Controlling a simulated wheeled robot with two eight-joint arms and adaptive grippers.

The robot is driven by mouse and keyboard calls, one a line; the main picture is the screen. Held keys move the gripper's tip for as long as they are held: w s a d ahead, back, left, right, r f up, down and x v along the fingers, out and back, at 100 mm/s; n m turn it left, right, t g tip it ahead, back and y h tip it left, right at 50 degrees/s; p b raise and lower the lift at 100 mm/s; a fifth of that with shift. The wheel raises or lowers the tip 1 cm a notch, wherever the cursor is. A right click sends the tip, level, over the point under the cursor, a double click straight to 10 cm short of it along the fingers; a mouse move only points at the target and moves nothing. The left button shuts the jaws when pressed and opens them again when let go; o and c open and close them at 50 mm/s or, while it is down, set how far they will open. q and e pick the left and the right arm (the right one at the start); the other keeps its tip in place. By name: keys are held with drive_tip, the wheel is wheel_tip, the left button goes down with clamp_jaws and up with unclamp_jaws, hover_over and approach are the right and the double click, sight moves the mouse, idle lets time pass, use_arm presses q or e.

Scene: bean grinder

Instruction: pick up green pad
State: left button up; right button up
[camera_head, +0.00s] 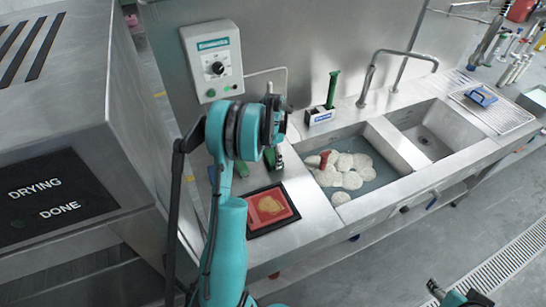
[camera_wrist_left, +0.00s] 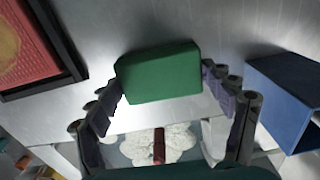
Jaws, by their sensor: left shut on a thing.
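The green pad (camera_wrist_left: 160,73) is a small block between the two fingers of my left gripper (camera_wrist_left: 163,92) in the left wrist view. The fingers are shut on its sides. In the head view, my left gripper (camera_head: 276,150) is over the steel counter left of the sink, and part of the green pad (camera_head: 270,158) shows beside it, mostly hidden by the wrist. I cannot tell whether the pad touches the counter. Only a bit of my right arm shows at the bottom right.
A black-framed red tray (camera_head: 284,222) lies on the counter, near side. A holder (camera_head: 320,116) with a green-handled brush stands behind. The left sink basin (camera_head: 385,158) holds several pale round pieces (camera_head: 345,180). The right basin (camera_head: 450,135) looks empty. A dryer stands left.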

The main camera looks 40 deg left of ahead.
sight(274, 157)
use_arm(q)
wheel_tip(274, 157, up, 4)
drive_tip(key=shift+d+r+p, duration=0.1)
drive_tip(key=shift+d+p, duration=0.05)
drive_tip(key=shift+p, duration=0.5)
drive_tip(key=w+d+r+p, duration=0.1)
drive_tip(key=w+d+r, duration=0.1)
drive_tip(key=d, duration=0.3)
drive_tip(key=w+d+r+p, duration=0.1)
drive_tip(key=w+d+r, duration=0.1)
drive_tip(key=d+r, duration=0.2)
drive_tip(key=shift+d+r, duration=0.15)
drive_tip(key=shift+d, duration=0.65)
drive_tip(key=shift+o, duration=0.4)
drive_tip(key=shift+c, duration=0.8)
